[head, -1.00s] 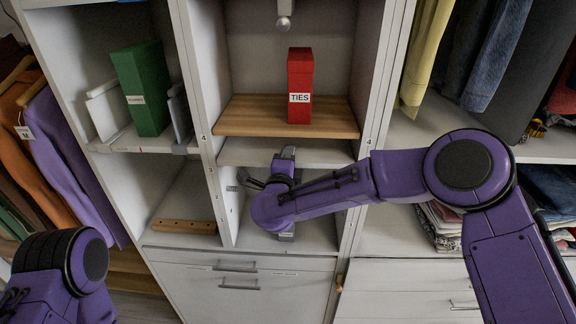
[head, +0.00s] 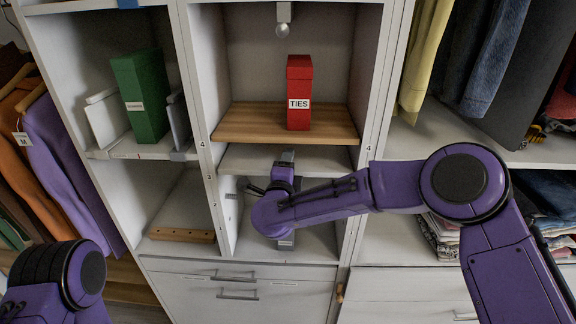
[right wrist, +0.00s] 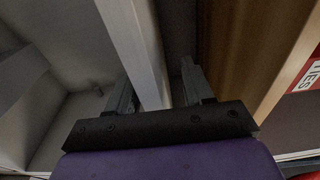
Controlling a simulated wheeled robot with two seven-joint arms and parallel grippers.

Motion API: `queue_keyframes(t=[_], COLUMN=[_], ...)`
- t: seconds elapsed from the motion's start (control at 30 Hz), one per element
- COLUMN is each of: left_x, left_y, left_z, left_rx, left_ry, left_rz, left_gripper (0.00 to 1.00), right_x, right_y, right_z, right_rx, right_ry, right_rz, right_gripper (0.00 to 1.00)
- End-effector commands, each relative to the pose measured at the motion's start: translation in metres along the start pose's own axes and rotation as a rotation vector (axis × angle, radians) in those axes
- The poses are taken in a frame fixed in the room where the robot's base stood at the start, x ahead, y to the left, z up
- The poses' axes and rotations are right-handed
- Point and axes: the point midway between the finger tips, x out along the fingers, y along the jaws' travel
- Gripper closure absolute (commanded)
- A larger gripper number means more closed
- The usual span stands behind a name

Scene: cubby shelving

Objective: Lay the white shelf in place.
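The white shelf (head: 240,160) lies roughly level in the middle bay, just below the wooden shelf. Its front edge spans most of the bay's width. My right gripper (head: 285,172) is at this edge, near the middle of the bay, and the arm hides part of the cell below. In the right wrist view the white shelf (right wrist: 135,45) passes between the fingers of my right gripper (right wrist: 156,88). The fingers stand apart, with a dark gap between the shelf and the right-hand finger. My left gripper is outside the picture; only its arm shows at lower left.
The wooden shelf (head: 250,122) carries a red TIES box (head: 299,95) close above. A green box (head: 141,98) stands in the left bay, and a wooden strip (head: 182,235) lies below it. Upright dividers flank the middle bay. Drawers (head: 238,285) are beneath; hanging clothes fill the right.

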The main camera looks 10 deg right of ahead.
Motion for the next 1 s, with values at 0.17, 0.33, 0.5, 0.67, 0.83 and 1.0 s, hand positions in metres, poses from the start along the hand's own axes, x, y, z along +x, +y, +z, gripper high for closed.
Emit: queue_keyframes(t=[0.17,0.33,0.5,0.67,0.83,1.0], left_x=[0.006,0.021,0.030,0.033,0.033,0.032], left_y=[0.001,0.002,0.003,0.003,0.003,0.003], left_z=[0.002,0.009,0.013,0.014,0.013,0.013], left_rx=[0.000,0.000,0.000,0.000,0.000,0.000], left_ry=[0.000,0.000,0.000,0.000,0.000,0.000], left_rz=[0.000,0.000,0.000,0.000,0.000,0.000], left_gripper=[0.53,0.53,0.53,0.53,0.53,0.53], right_x=[-0.011,-0.050,-0.087,-0.104,-0.106,-0.106], right_y=[0.004,0.005,0.003,0.001,0.000,0.000], right_z=[0.001,0.001,0.000,0.000,0.000,0.000], right_rx=[-0.002,-0.004,-0.001,0.000,0.000,0.000], right_ry=[-0.003,-0.005,-0.003,-0.001,0.000,0.000], right_rz=[0.003,-0.001,-0.002,-0.001,0.000,0.000], right_gripper=[0.49,0.49,0.49,0.49,0.49,0.49])
